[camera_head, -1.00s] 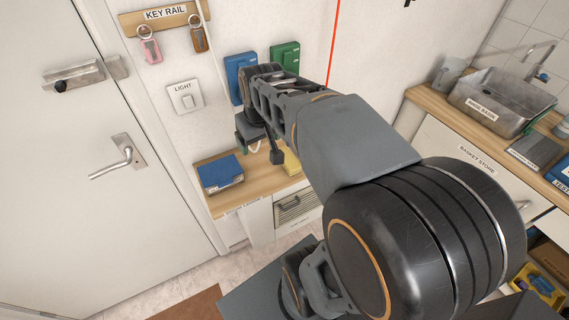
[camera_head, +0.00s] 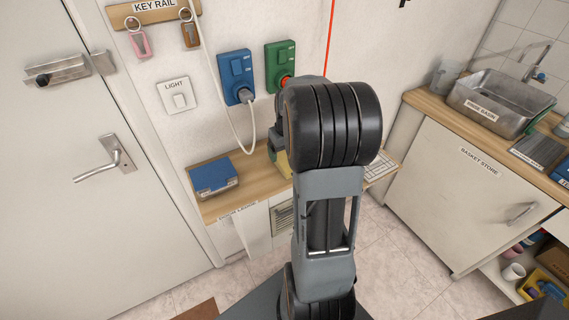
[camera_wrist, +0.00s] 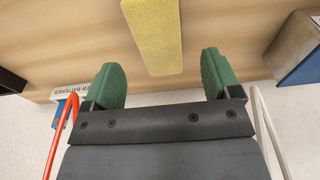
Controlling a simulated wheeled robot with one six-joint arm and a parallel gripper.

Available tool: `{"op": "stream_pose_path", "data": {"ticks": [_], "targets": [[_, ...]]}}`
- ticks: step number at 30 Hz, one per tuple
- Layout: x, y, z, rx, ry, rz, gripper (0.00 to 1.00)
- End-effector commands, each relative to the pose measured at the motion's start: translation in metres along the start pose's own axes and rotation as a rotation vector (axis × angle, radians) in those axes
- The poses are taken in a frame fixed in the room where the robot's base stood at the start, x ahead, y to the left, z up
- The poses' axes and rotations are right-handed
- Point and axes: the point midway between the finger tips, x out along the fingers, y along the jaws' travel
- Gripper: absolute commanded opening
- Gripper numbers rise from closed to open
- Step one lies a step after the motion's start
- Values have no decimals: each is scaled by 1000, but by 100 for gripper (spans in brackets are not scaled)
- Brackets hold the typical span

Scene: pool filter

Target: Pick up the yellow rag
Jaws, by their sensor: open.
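The yellow rag (camera_wrist: 153,32) lies flat as a narrow strip on the wooden shelf (camera_wrist: 60,45) in the wrist view. In the head view only a small yellow part (camera_head: 282,163) shows, and my arm hides the rest. My gripper (camera_wrist: 159,78) is open and empty, with its two green fingers spread apart. The rag's near end lies between the lines of the fingers, roughly midway. I cannot tell how high the fingers are above the shelf. In the head view the gripper is mostly hidden behind my arm.
A blue box (camera_head: 213,176) stands left on the shelf. Above it are a blue socket (camera_head: 236,77) with a white cord and a green socket (camera_head: 280,65). A red cord (camera_wrist: 58,135) and the white cord (camera_wrist: 268,130) flank my gripper. A metal basin (camera_head: 500,99) stands at right.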

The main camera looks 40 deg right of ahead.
Motion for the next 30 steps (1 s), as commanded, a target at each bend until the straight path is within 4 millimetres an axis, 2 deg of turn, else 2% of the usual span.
{"op": "stream_pose_path", "data": {"ticks": [5,12,15,24,30], "targets": [[10,0,0,0,-2,-1,83],[43,0,0,0,-2,-2,83],[51,1,0,0,0,-1,83],[54,1,0,0,1,0,83],[54,1,0,0,1,0,65]]}}
